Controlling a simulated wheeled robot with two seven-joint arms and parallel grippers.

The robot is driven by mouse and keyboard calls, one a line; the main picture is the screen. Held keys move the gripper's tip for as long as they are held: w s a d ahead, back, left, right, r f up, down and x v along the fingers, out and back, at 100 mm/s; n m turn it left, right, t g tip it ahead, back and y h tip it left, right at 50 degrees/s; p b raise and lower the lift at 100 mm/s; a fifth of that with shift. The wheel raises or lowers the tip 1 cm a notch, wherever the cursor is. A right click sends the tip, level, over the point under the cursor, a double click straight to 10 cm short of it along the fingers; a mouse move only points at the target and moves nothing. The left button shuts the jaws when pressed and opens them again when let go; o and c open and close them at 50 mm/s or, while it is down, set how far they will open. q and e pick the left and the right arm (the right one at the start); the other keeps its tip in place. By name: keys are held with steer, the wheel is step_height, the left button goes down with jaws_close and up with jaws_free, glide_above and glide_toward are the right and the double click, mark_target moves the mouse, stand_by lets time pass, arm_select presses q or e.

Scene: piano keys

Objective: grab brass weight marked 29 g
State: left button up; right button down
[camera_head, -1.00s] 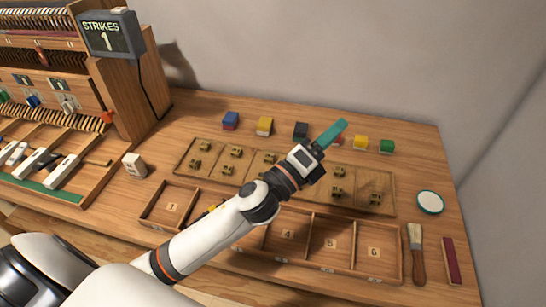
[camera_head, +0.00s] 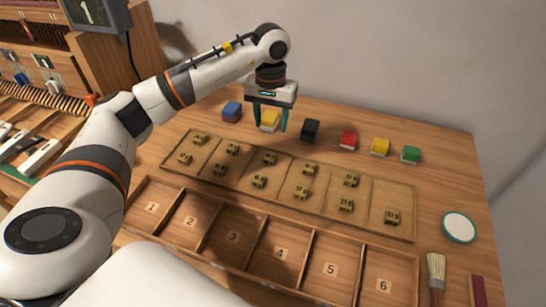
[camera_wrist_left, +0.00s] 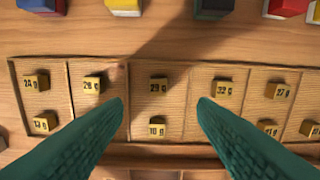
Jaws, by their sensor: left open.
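The brass weight marked 29 g (camera_wrist_left: 158,89) sits in the far half of the third tray compartment, centred between my fingers in the left wrist view. In the head view, the matching small brass block (camera_head: 268,158) is too small to read. My left gripper (camera_head: 270,127) points down, open and empty. It is above the table and appears in front of the yellow-topped block in the head view. In the wrist view, its teal fingers (camera_wrist_left: 158,112) are spread wide. A weight marked 10 g (camera_wrist_left: 157,127) sits in the same compartment, nearer the numbered bins. My right gripper is not in view.
Weights marked 26 g (camera_wrist_left: 94,84) and 32 g (camera_wrist_left: 223,88) sit in the neighbouring compartments, behind thin dividers. Coloured blocks, including a black one (camera_head: 310,130), line the back. Numbered bins (camera_head: 281,253) lie in front. A brush (camera_head: 436,272) and round dish (camera_head: 459,227) are at right.

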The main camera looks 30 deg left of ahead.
arm_select(q)
glide_above(270, 156)
steer(key=f+p, duration=0.1)
steer(key=f, duration=0.5)
steer(key=shift+w, duration=0.2)
steer(key=f, duration=0.1)
steer(key=f+p, duration=0.1)
steer(key=f, duration=0.3)
steer(key=shift+s, duration=0.3)
steer(key=shift+f, duration=0.25)
steer(key=shift+c, duration=0.5)
steer(key=c, duration=0.9)
steer(key=shift+r, duration=0.1)
steer(key=shift+c, duration=0.2)
